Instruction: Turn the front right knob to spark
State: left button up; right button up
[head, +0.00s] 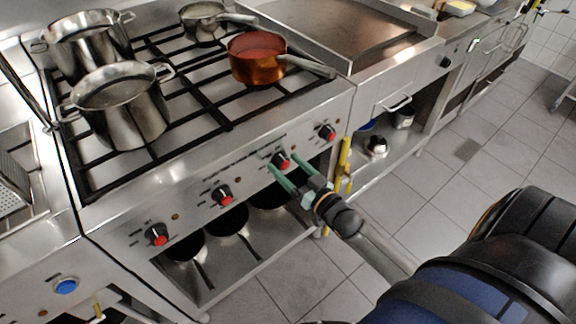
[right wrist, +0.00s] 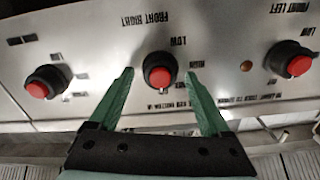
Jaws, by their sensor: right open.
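The front right knob (head: 281,160), black with a red cap, is on the steel front panel of the stove (head: 190,196). It also shows in the middle of the right wrist view (right wrist: 160,72), by the upside-down "FRONT RIGHT" lettering. My right gripper (head: 284,164) is open. Its two green fingers (right wrist: 160,74) point at the panel, one on each side of this knob, with gaps visible between fingers and knob. The depth of the tips along the knob is hard to tell, and so is the knob's setting. My left gripper is out of view.
Another red-capped knob (head: 326,132) is close to the right; two more (head: 222,195) are to the left. Steel pots (head: 122,106) and a copper pan (head: 257,62) stand on the grates. A yellow pipe (head: 344,165) runs just right of the gripper. Tiled floor lies in front.

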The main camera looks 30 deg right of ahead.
jog(key=shift+c, duration=0.3)
grip_shut()
dwell(0.4)
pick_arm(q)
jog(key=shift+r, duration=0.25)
pick_arm(e)
jog(key=shift+r+n, duration=0.1)
jog(key=shift+n, duration=0.3)
jog(key=shift+p, duration=0.3)
jog(key=n, duration=0.2)
jog(key=shift+n+p, duration=0.3)
jog(key=shift+p, duration=0.05)
jog(key=shift+a+n, duration=0.1)
jog(key=shift+n, duration=1)
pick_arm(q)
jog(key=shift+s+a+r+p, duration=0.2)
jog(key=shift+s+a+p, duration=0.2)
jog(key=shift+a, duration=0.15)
pick_arm(e)
jog(key=shift+n, duration=1.1)
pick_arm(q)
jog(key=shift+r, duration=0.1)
